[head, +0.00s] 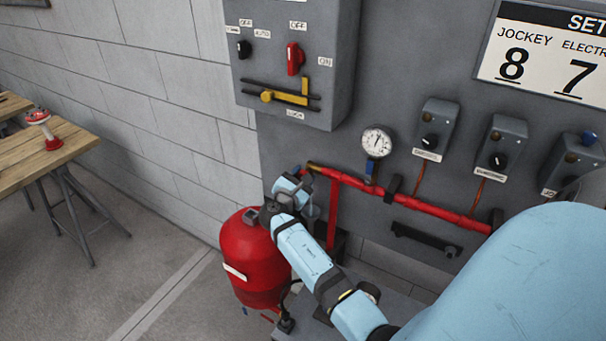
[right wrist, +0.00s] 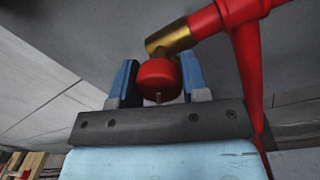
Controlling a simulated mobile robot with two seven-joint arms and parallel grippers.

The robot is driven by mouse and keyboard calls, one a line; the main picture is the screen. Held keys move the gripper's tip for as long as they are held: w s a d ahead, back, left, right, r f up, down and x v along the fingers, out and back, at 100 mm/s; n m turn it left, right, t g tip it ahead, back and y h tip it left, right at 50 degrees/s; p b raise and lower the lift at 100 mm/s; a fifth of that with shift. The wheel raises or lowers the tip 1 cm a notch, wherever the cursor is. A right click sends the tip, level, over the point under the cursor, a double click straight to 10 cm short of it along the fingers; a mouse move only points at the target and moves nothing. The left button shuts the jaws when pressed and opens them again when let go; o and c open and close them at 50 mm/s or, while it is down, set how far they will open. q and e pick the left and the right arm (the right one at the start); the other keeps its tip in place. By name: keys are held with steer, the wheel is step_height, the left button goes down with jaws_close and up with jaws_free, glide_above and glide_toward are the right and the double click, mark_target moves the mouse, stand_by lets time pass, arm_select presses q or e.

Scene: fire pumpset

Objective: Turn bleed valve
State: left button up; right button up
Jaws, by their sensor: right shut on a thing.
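The bleed valve shows in the right wrist view as a brass body (right wrist: 171,40) with a round red knob (right wrist: 158,74), at the end of a red pipe (right wrist: 240,12). In the head view its brass part (head: 314,166) is at the left end of the red pipe (head: 400,199) on the grey panel. My right gripper (head: 303,173) is at that end. In the right wrist view its two blue fingers stand on either side of the red knob, shut on it. The knob is mostly hidden in the head view. My left gripper is not in view.
A red tank (head: 250,258) stands below my right arm. A pressure gauge (head: 377,141) and several grey switch boxes (head: 435,128) are on the panel to the right. A control box (head: 293,60) hangs above. A wooden table (head: 35,155) stands at the left.

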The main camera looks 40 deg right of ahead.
steer(key=shift+r, duration=0.15)
steer(key=o, duration=0.9)
steer(key=shift+f, duration=0.2)
